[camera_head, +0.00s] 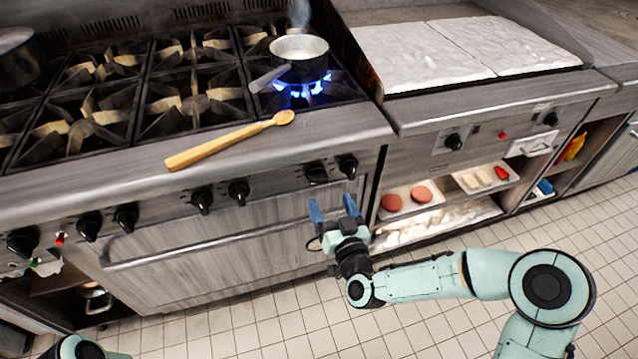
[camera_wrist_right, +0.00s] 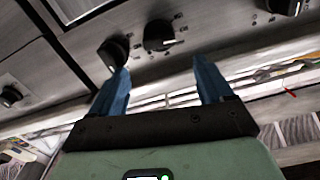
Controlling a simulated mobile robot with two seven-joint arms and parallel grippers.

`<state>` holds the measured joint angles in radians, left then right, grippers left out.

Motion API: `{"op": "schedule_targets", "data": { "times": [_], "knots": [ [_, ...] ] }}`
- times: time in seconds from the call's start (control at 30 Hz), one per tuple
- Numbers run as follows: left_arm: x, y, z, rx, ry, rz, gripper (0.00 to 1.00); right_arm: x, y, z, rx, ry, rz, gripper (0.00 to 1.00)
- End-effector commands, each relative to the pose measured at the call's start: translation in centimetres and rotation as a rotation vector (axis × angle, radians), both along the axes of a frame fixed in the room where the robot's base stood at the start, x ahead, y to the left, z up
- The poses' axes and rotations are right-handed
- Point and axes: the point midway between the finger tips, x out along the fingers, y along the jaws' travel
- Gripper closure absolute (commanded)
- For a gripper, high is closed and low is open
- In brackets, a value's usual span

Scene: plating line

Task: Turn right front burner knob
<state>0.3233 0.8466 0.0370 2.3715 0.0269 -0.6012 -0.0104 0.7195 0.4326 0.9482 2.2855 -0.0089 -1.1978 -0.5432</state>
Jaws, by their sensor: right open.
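Two black burner knobs sit at the right end of the stove's front panel: the end knob (camera_head: 347,166) and the one left of it (camera_head: 316,174). I cannot tell which is the right front one. My right gripper (camera_head: 335,207) is open and empty, its blue fingers just below these knobs in the head view. In the right wrist view, one knob (camera_wrist_right: 115,50) is near the left fingertip and another (camera_wrist_right: 158,35) lies between the finger directions, beyond the tips. I see no clear contact. My left gripper is out of view.
A pot (camera_head: 300,57) stands over a blue flame on the right burner. A wooden spoon (camera_head: 230,142) lies along the stove's front edge. The oven handle (camera_head: 200,245) runs below the knobs. The griddle (camera_head: 450,50) stands to the right, with food on shelves underneath.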

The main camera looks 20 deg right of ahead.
Motion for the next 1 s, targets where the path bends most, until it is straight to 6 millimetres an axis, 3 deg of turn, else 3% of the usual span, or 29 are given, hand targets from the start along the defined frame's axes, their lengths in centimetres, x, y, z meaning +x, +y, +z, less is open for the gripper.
{"op": "schedule_targets", "data": {
  "times": [0.2, 0.4, 0.83, 0.87, 1.0],
  "knots": [
    [-0.9, 0.4, -1.8, 0.004, 0.036, 0.006, 0.57, 4.7, 0.2, -0.3, 0.005, 0.001, -0.001, 0.20],
    [-2.1, 0.6, -2.9, 0.002, 0.077, 0.008, 0.57, 7.4, 0.3, -0.2, 0.003, 0.001, 0.001, 0.20],
    [-2.6, 0.7, -3.2, 0.000, 0.093, 0.009, 0.57, 8.3, 0.3, -0.1, 0.001, 0.003, 0.002, 0.20],
    [-2.6, 0.7, -3.2, 0.000, 0.093, 0.009, 0.57, 8.3, 0.3, -0.1, 0.001, 0.003, 0.002, 0.27],
    [-2.6, 0.7, -3.2, 0.000, 0.093, 0.009, 0.57, 8.3, 0.3, -0.1, 0.001, 0.002, 0.001, 0.72]
  ]
}}
